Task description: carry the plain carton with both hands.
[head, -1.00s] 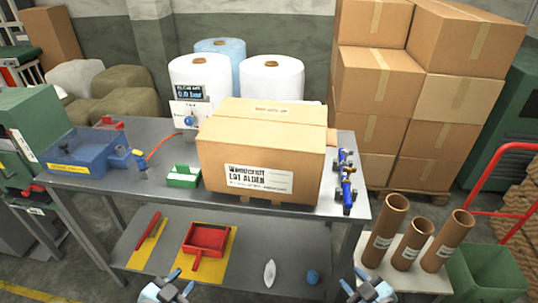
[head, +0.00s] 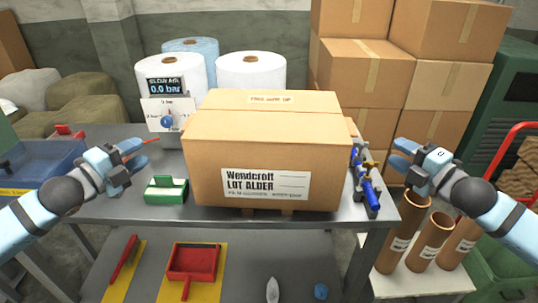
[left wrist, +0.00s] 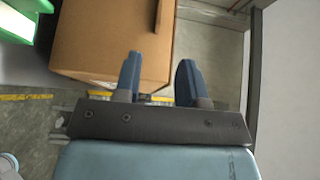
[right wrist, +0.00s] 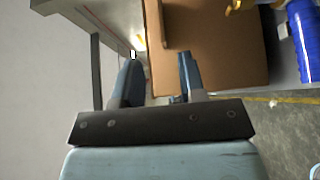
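The plain carton (head: 265,150) is a brown box with a white label on its front face. It sits upright near the front edge of the grey table (head: 110,205). My left gripper (head: 138,153) is open and empty, off the carton's left side. My right gripper (head: 398,153) is open and empty, off the carton's right side. In the left wrist view the carton (left wrist: 110,35) lies beyond the parted fingers (left wrist: 157,75). In the right wrist view the carton (right wrist: 210,50) also lies beyond the parted fingers (right wrist: 158,75). Neither gripper visibly holds anything.
A green block tool (head: 165,190) stands left of the carton, and blue valve fittings (head: 366,182) lie close to its right. A gauge stand (head: 168,110) and film rolls (head: 250,75) are behind. Cardboard tubes (head: 430,240) stand at the right. A red dustpan (head: 192,260) lies below.

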